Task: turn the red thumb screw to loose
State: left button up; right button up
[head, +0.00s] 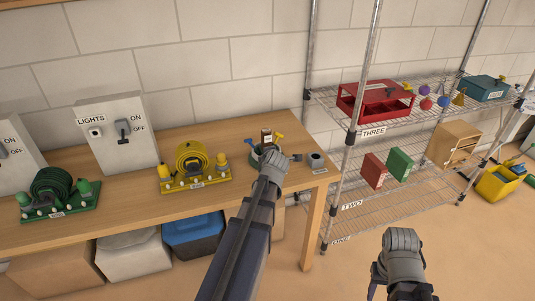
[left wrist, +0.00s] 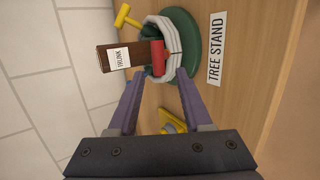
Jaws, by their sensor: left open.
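The red thumb screw (left wrist: 158,57) sticks out of the white ring (left wrist: 176,44) of the tree stand, whose green base (left wrist: 188,52) shows behind it. The brown trunk (left wrist: 104,60), with a "TRUNK" label, stands in the ring. A yellow thumb screw (left wrist: 127,17) shows on another side; a blue one (head: 252,138) shows in the head view. My left gripper (left wrist: 160,88) is open, its fingertips just short of the red screw, one on each side. In the head view my left gripper (head: 270,163) hides the red screw. My right gripper (head: 385,277) is low, away from the table; its jaws are unclear.
The wooden table (head: 130,215) also holds a yellow reel (head: 191,160), a green reel (head: 52,188) and a lights switch box (head: 118,133). A dark cup (head: 316,160) stands right of the stand. A wire shelf (head: 410,190) with boxes stands to the right.

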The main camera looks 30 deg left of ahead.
pick_arm(q)
jog(key=p+v, duration=0.2)
jog(key=v, duration=0.3)
dwell(0.3)
jog(key=s+d+f+m+g+h+p, duration=0.2)
jog(key=s+d+m, duration=0.1)
jog(key=d+m, duration=0.5)
jog(key=s+d+f+m+g+h+p, duration=0.1)
jog(key=s+d+f+m+g+h, duration=0.15)
jog(key=d+m, duration=0.6)
jog(key=s+d+m+g+h+p, duration=0.1)
jog(key=s+d+m+g, duration=0.3)
jog(key=s+d+m, duration=1)
jog(key=d+p, duration=0.1)
jog(key=d, duration=0.2)
jog(key=shift+s+d+g+p, duration=0.35)
jog(key=shift+s, duration=0.05)
